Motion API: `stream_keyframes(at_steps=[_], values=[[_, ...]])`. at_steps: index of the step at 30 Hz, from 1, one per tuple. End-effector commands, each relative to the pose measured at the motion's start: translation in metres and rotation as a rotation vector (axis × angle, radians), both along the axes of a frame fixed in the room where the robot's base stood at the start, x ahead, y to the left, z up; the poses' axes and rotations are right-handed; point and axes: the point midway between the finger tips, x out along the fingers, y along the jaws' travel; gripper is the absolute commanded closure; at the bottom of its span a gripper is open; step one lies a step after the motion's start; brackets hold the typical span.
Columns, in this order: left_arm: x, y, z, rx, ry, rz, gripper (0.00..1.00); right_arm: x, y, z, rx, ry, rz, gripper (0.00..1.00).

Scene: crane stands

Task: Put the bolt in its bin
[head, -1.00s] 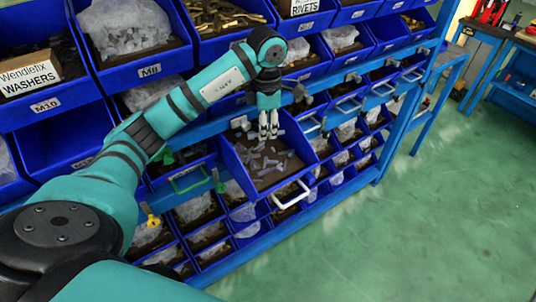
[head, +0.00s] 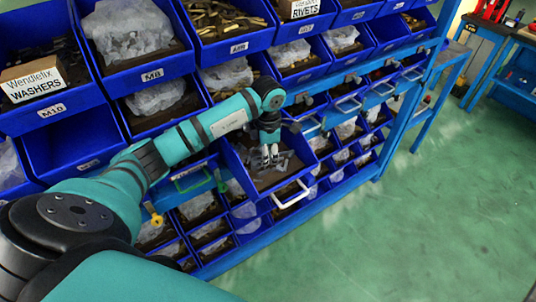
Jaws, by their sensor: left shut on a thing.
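My left gripper (head: 270,156) points down into a pulled-out blue bin (head: 241,180) with a white handle (head: 290,197). Several small grey bolts (head: 285,163) lie loose on this bin's brown floor. The gripper is shut on a bolt, low among the loose ones. The fingers and neighbouring bolts hide most of the held bolt, so its outline is hard to make out. My right gripper is not in view.
Blue bins with bagged parts, such as the M8 bin (head: 150,72), and a washers box (head: 32,80) fill the rack. An empty-looking blue bin (head: 70,145) is at the left. Green floor (head: 420,220) is clear at the right.

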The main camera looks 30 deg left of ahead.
Motion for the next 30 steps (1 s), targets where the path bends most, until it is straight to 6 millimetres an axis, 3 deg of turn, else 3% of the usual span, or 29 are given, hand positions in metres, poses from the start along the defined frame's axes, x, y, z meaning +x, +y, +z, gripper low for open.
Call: stream_keyframes(at_steps=[1, 2, 7, 17, 19, 30], values=[[0.0, 0.0, -0.003, 0.0, 0.0, 0.0, 1.0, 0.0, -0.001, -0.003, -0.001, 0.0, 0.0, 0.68], [0.0, 0.0, -0.003, 0.0, 0.0, 0.0, 0.88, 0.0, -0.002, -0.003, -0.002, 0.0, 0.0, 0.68], [0.0, 0.0, -0.002, 0.0, 0.0, 0.0, 0.66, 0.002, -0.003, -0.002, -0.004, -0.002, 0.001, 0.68], [0.0, 0.0, 0.004, -0.001, -0.001, 0.0, 0.66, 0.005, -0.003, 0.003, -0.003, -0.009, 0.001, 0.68], [0.001, 0.0, 0.008, 0.0, -0.004, -0.001, 0.66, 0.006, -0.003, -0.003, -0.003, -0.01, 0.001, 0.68], [0.001, 0.0, 0.083, 0.001, -0.006, 0.0, 0.66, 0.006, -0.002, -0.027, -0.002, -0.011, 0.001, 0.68]])
